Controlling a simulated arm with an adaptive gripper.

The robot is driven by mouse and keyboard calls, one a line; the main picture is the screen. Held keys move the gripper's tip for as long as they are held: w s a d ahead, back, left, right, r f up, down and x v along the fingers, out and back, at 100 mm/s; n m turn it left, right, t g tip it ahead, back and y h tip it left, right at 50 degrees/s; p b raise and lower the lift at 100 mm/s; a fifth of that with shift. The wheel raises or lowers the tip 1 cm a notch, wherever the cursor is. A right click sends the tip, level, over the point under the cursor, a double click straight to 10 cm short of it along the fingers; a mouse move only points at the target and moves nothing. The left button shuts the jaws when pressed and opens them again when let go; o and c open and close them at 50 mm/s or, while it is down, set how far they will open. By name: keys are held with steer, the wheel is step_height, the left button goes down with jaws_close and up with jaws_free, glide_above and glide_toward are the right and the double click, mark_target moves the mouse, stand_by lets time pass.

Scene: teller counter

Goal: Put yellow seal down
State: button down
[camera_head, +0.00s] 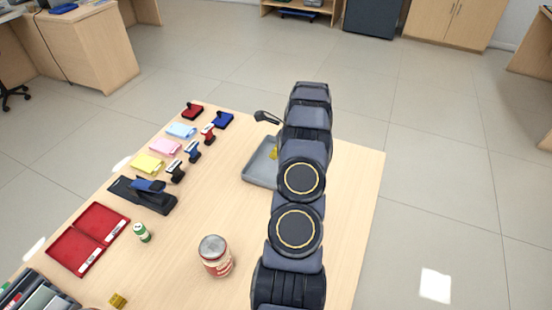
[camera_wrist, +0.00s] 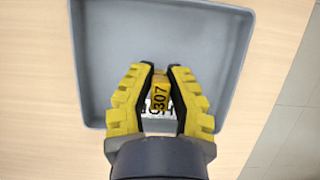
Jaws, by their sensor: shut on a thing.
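The yellow seal (camera_wrist: 159,97), marked 307, is between the fingertips of my gripper (camera_wrist: 158,92) in the wrist view. The gripper has yellow fingers with dark inner pads and is shut on the seal. The seal is over the near part of a grey tray (camera_wrist: 120,40), in front of a white label with dark letters, partly hidden. I cannot tell whether the seal touches the tray. In the head view the tray (camera_head: 258,172) is at the table's middle right, and my arm hides its right part. A small yellow bit shows there beside my arm; I cannot tell whether it is finger or seal.
Another small yellow piece (camera_head: 118,300) lies at the front left.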

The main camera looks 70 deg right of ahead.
steer(key=shift+d+f, duration=0.1)
steer(key=shift+f, duration=1.65)
steer(key=shift+w, duration=0.1)
steer(key=shift+f, duration=0.15)
steer(key=c, duration=1.1)
jaws_free()
